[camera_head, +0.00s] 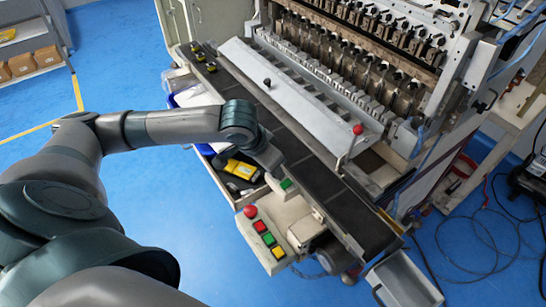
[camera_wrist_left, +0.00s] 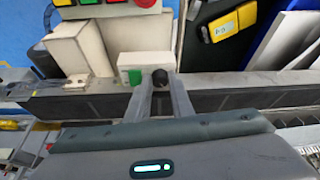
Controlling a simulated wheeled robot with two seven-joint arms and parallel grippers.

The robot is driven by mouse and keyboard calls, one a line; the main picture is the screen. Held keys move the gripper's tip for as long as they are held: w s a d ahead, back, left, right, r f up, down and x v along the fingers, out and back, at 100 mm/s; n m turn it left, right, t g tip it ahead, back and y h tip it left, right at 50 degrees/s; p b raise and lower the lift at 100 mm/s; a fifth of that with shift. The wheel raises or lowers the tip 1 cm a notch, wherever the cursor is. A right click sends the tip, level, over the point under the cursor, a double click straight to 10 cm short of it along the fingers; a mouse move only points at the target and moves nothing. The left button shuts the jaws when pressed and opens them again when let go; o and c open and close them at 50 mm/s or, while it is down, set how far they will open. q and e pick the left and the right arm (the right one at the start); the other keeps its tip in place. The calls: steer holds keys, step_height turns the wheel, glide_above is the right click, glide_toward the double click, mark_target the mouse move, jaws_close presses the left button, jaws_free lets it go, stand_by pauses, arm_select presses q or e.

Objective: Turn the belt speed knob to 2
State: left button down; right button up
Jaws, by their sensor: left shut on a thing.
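The belt speed knob (camera_wrist_left: 160,77) is a small dark round knob beside a green switch (camera_wrist_left: 135,77) on a pale box (camera_wrist_left: 131,61). In the left wrist view my left gripper (camera_wrist_left: 161,87) has its two fingers on either side of the knob, shut on it. The knob's scale and setting cannot be read. In the head view my left gripper (camera_head: 274,168) reaches down beside the green switch (camera_head: 286,184), and the arm and gripper hide the knob. My right gripper is not in view.
The dark conveyor belt (camera_head: 327,190) runs alongside the machine. A button panel (camera_head: 265,243) with a red stop button (camera_head: 250,211) stands at the near side. An open drawer holds a yellow device (camera_head: 241,169). Blue floor (camera_head: 190,225) is clear to the left.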

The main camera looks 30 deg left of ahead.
arm_select(q)
steer(key=n+p, duration=0.2)
steer(key=shift+d+r+y+p, duration=0.15)
steer(key=shift+r+y+p, duration=0.1)
steer(key=shift+y+p, duration=0.15)
steer(key=shift+f+n+p, duration=0.2)
steer(key=shift+n+p, duration=0.3)
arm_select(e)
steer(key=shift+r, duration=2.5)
arm_select(q)
steer(key=c, duration=1.6)
jaws_free()
steer(key=shift+o, duration=0.2)
steer(key=shift+s, duration=0.1)
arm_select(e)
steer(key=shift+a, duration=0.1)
arm_select(q)
steer(key=shift+f, duration=0.1)
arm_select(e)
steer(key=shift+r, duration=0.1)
